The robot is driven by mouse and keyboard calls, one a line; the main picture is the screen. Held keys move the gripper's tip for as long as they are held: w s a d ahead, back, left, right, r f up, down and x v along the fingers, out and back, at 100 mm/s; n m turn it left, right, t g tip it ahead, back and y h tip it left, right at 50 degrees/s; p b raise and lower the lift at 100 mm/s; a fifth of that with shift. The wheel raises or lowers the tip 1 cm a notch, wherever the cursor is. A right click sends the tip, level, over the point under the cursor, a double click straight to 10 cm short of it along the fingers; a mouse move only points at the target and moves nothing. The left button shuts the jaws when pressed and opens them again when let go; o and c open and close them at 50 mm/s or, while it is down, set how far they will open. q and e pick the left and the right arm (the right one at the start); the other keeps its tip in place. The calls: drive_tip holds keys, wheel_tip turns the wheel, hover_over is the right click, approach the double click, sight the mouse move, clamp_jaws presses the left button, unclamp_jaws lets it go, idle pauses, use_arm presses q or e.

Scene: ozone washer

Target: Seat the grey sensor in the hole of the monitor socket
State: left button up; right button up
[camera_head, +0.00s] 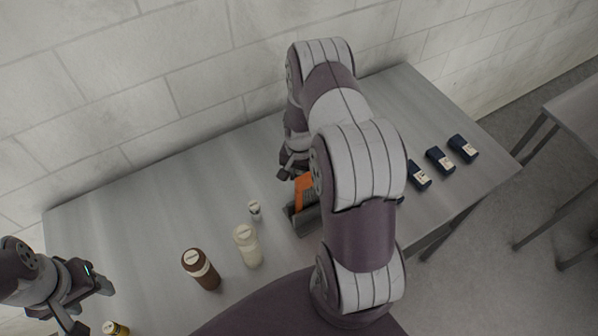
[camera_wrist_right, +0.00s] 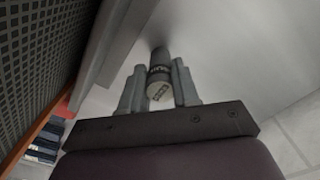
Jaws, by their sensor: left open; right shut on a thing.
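In the right wrist view, my right gripper (camera_wrist_right: 159,88) is shut on the grey sensor (camera_wrist_right: 160,57), a short grey cylinder with a dark band and a pale printed end. In the head view, the right gripper (camera_head: 287,172) is partly hidden by my arm, and the sensor cannot be made out. An orange and dark grey device, which looks like the monitor socket (camera_head: 302,222), stands on the table just below this gripper. My arm covers its right side, and I cannot see its hole. My left gripper (camera_head: 91,307) is open and empty at the lower left.
Several dark blue boxes (camera_head: 440,160) lie at the right. A brick wall (camera_head: 120,110) runs behind.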

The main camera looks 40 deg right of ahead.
drive_tip(key=shift+w+f, duration=0.1)
drive_tip(key=shift+f, duration=0.3)
clamp_jaws()
drive_tip(key=o, duration=1)
unclamp_jaws()
drive_tip(key=shift+r, duration=0.15)
